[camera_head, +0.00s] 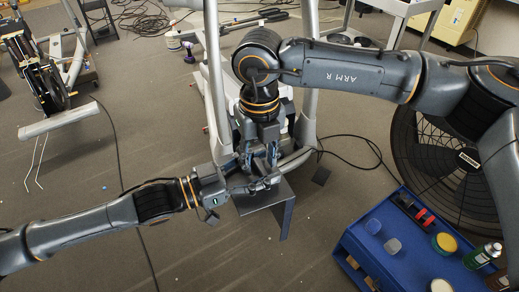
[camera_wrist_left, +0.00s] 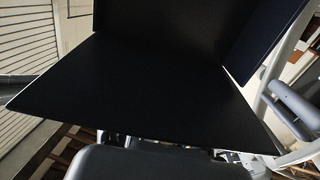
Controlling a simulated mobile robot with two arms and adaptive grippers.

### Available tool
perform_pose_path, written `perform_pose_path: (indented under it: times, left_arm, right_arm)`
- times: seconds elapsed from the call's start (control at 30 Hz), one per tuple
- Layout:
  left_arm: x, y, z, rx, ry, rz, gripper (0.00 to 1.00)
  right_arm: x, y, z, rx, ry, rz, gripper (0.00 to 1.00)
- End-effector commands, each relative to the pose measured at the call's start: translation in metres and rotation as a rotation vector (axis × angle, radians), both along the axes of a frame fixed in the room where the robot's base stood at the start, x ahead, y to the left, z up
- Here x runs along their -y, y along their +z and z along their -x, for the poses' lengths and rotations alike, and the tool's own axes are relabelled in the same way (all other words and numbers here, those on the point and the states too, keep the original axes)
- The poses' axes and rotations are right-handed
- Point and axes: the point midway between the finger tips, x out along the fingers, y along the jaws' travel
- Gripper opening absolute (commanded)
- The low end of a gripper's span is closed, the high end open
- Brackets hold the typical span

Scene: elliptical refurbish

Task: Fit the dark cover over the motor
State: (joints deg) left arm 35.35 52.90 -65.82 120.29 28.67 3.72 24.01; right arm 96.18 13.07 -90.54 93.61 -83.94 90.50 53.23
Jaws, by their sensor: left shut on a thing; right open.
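The dark cover (camera_head: 262,197) is an angular, folded panel in the middle of the head view, held in the air in front of the grey frame of a machine. My left gripper (camera_head: 262,184) is shut on the cover near its upper edge. In the left wrist view the dark cover (camera_wrist_left: 160,90) fills most of the picture. My right gripper (camera_head: 262,160) points down just above the cover and is open; its fingertips are partly hidden by the left gripper. I cannot make out the motor; it may be hidden behind my arms and the cover.
The grey machine frame (camera_head: 215,85) stands close behind the grippers. A blue cart (camera_head: 405,265) with cups, a green can and red-handled items is at the lower right, beside a large black fan (camera_head: 440,165). An exercise bike (camera_head: 40,75) stands at the upper left. Cables cross the floor.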

Motion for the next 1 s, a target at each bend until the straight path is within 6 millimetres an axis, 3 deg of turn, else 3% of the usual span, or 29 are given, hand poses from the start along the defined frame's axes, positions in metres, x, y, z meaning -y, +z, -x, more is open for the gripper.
perform_pose_path:
  times: [0.17,0.37,0.53,0.57,0.67,1.0]
  left_arm:
    - [0.0002,0.0016,0.0,0.003,-0.001,0.003,0.0]
    - [0.0003,0.0016,0.0001,0.003,-0.001,0.003,0.0]
    - [0.0004,0.0017,0.0,0.003,-0.001,0.003,0.0]
    - [0.0004,0.0018,0.0,0.003,-0.001,0.003,0.59]
    - [0.0003,0.0015,0.0001,0.002,-0.001,0.002,0.79]
    - [-0.0006,0.0003,0.0002,0.0,0.0,0.0,0.82]
  right_arm:
    - [0.0001,0.0,0.0,0.0,0.0,0.0,0.41]
    - [0.0001,0.0002,0.0,0.0,0.0,0.0,0.03]
    - [-0.0003,0.0003,0.0001,0.0,0.001,-0.001,0.0]
    - [-0.0004,0.0011,0.0,0.0,0.001,-0.001,0.0]
    - [-0.0004,0.0012,0.0,0.0,0.001,-0.001,0.0]
    - [-0.0002,0.0011,-0.0002,0.0,0.0,-0.001,0.0]
